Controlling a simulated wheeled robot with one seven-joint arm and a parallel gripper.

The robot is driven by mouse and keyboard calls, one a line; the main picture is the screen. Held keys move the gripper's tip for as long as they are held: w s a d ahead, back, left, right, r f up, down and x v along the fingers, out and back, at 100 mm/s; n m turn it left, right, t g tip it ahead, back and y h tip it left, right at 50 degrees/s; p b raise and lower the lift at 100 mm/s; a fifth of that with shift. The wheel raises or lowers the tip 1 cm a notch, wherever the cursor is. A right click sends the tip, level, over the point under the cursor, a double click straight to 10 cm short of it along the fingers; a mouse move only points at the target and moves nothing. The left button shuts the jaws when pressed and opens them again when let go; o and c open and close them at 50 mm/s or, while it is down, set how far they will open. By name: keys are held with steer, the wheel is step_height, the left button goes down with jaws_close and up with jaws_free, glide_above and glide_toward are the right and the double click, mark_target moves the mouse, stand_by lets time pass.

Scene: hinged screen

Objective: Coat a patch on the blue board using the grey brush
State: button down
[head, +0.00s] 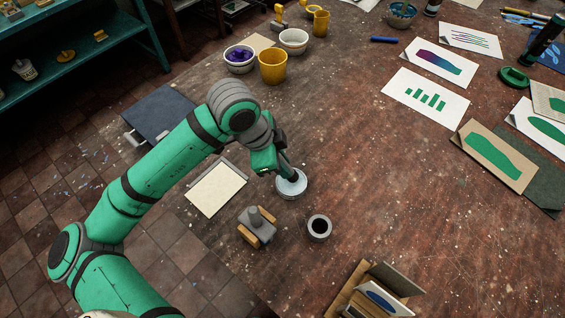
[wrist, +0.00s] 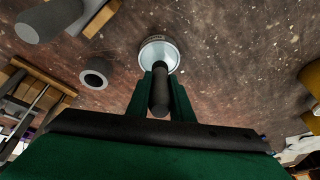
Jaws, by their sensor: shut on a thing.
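My gripper (head: 283,166) is shut on the dark grey handle of the brush. In the wrist view the handle (wrist: 160,92) stands between the two green fingers (wrist: 161,78). The brush's lower end meets a pale, round, shallow dish (head: 291,185). The dish also shows in the wrist view (wrist: 158,53). The bristles are hidden, and I cannot tell whether they touch the bottom. The dark blue board (head: 160,116) lies near the table's left edge, behind my arm, which hides part of it.
A cream sheet (head: 215,189) lies left of the dish. A grey block with wooden sides (head: 255,228) and a grey ring-shaped pot (head: 319,228) stand in front. A wooden rack (head: 375,295) is at the front edge. Yellow cup (head: 273,66) and bowls stand behind.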

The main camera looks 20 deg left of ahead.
steer(key=shift+f, duration=0.75)
stand_by(1.6)
steer(key=shift+r, duration=3.55)
steer(key=shift+r, duration=0.1)
